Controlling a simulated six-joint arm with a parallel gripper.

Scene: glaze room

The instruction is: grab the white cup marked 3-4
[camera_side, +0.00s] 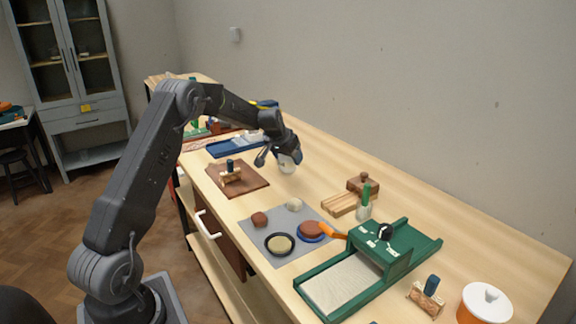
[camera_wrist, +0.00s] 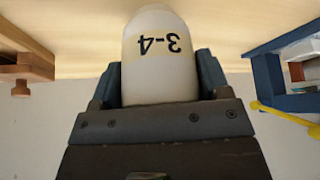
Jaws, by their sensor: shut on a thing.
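The white cup marked 3-4 (camera_wrist: 158,70) fills the middle of the wrist view, its marking upside down there on a pale yellow band. My gripper (camera_wrist: 160,82) is shut on it, with one dark finger on each side. In the side view my gripper (camera_side: 282,160) is over the far middle part of the wooden bench, and the white cup (camera_side: 289,164) shows partly below the fingers. The fingers hide part of the cup. I cannot tell whether its base touches the bench.
A brown board (camera_side: 256,184) with a wooden tool lies left of the cup, and a blue tray (camera_side: 232,146) behind. A grey mat (camera_side: 262,235) with round pieces and a green press (camera_side: 372,262) are nearer. Bare bench lies right of the cup.

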